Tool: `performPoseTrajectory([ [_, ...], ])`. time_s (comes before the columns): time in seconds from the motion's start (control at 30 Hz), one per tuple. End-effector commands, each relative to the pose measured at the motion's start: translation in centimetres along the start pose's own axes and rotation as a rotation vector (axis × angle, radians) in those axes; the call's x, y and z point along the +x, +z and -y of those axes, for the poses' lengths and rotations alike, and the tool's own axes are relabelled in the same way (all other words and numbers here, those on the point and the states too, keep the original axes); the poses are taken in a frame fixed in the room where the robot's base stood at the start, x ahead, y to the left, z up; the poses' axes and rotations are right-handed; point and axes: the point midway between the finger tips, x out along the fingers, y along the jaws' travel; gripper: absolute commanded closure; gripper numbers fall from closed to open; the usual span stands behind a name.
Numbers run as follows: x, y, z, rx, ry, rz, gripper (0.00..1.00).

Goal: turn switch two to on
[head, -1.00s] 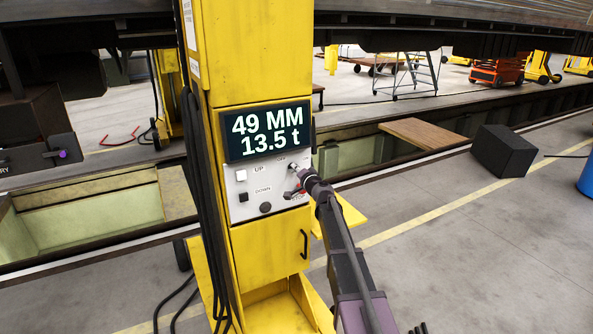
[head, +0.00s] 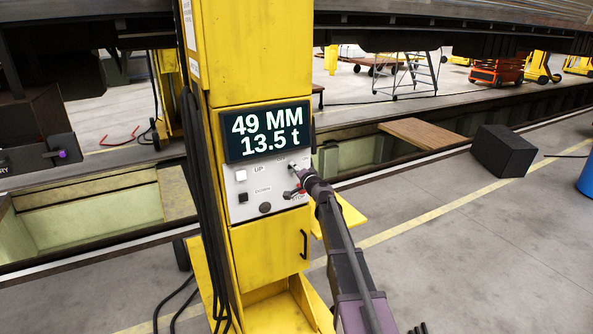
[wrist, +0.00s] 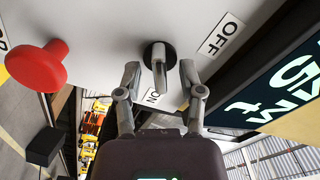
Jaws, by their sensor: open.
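The switch is a small metal lever on a round black base in the wrist view (wrist: 159,62). An OFF label (wrist: 221,35) is beside it at upper right, and an ON label (wrist: 154,96) is below it. The lever's free end points down the picture, towards the ON side and me. My gripper (wrist: 161,78) is open, with one finger on each side of the lever and visible gaps. In the head view my gripper (head: 293,180) is at the right side of the grey control panel (head: 240,207), largely covering the switch. No switch number is readable.
A red mushroom button (wrist: 38,66) stands out near the switch. The panel also has a white UP button (head: 241,175), a black DOWN button (head: 243,197) and a round black knob (head: 265,208). The display (head: 266,131) above reads 49 MM and 13.5 t.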

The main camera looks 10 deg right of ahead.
Motion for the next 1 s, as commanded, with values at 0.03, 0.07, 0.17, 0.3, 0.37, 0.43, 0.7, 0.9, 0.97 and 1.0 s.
performPoseTrajectory([
  [0.03,-0.1,0.0,0.0,0.0,0.0,0.0,0.5],
  [0.07,-0.2,0.0,0.0,0.0,0.0,0.0,0.5],
  [0.17,-0.7,0.0,0.0,0.0,0.0,0.0,0.5],
  [0.3,-2.0,0.1,0.0,0.0,0.0,0.0,0.5],
  [0.37,-2.7,0.1,0.0,0.0,0.0,-0.001,0.5],
  [0.43,-3.7,0.1,0.0,0.0,0.0,-0.001,0.5],
  [0.7,-8.2,0.1,0.0,0.0,0.001,-0.001,0.5],
  [0.9,-10.7,0.0,0.0,0.0,0.0,-0.001,0.5],
  [0.97,-11.2,0.0,0.0,0.0,0.0,-0.001,0.5],
  [1.0,-11.4,0.0,0.0,0.0,0.0,-0.001,0.5],
])
